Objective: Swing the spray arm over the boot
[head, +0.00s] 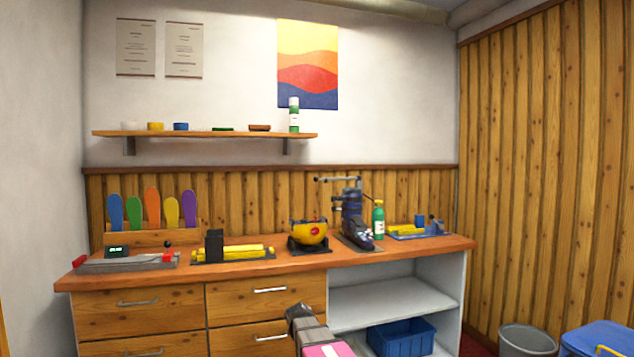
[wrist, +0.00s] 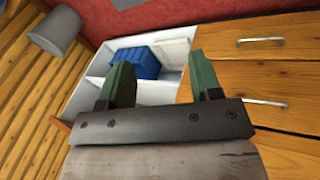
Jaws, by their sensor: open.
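A dark blue boot (head: 352,218) stands upright on a dark base on the wooden bench, right of centre. A thin grey horizontal bar, which looks like the spray arm (head: 330,180), sits just above the boot's top. Its left end reaches out past the boot, toward the yellow helmet; its pivot is hard to make out. My gripper (wrist: 161,78) shows in the wrist view with two green fingers apart and nothing between them. It is away from the boot and bar, in front of the bench, facing the drawers and lower shelf.
The yellow helmet (head: 308,232) stands left of the boot, and a green bottle (head: 378,220) close to its right. A blue tray (head: 418,232) lies further right. A blue bin (head: 400,338) sits in the lower shelf. A grey bucket (head: 528,341) stands on the floor.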

